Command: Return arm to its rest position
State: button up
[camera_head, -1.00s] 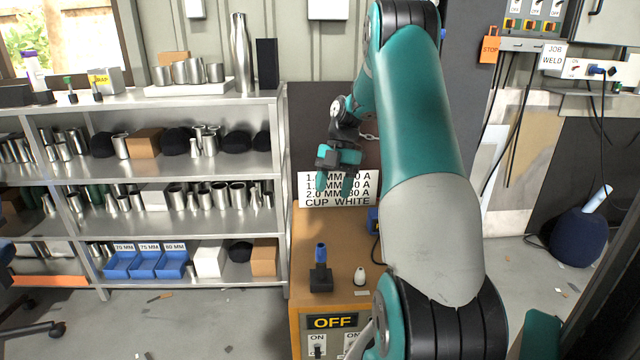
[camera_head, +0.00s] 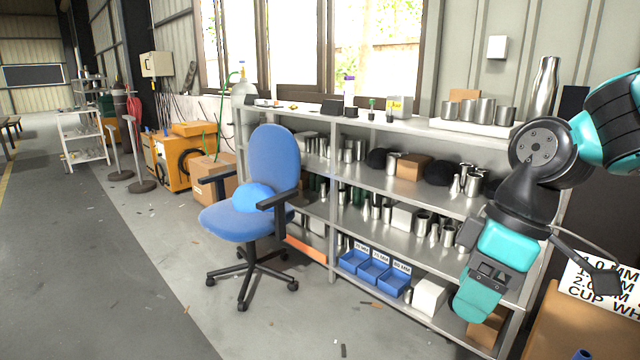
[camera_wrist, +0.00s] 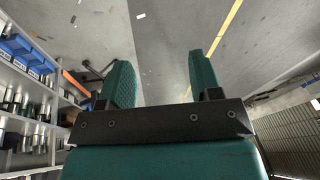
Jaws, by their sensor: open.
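My gripper (camera_wrist: 165,85) shows in the wrist view as two teal fingers spread apart with nothing between them. Grey floor lies beyond the fingers. In the head view my arm is folded at the right, and my gripper (camera_head: 482,290) hangs downward in front of the metal shelf unit (camera_head: 410,283). From this view it overlaps the right part of the lower shelves; the gap to them cannot be told.
A blue office chair (camera_head: 268,190) stands left of the shelves. Blue bins (camera_head: 375,272) sit on the bottom shelf. The floor (camera_head: 190,255) at left is mostly clear.

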jog(key=s+a+r+m+p, duration=0.1)
jog(key=s+a+m, duration=0.2)
jog(key=s+a, duration=0.6)
jog(key=s+a+p+v, duration=0.1)
jog(key=a+p+v, duration=0.1)
jog(key=p+v, duration=1.3)
jog(key=shift+s+a+r+y, duration=0.15)
jog(key=shift+r+y, duration=0.15)
jog(key=shift+r, duration=0.05)
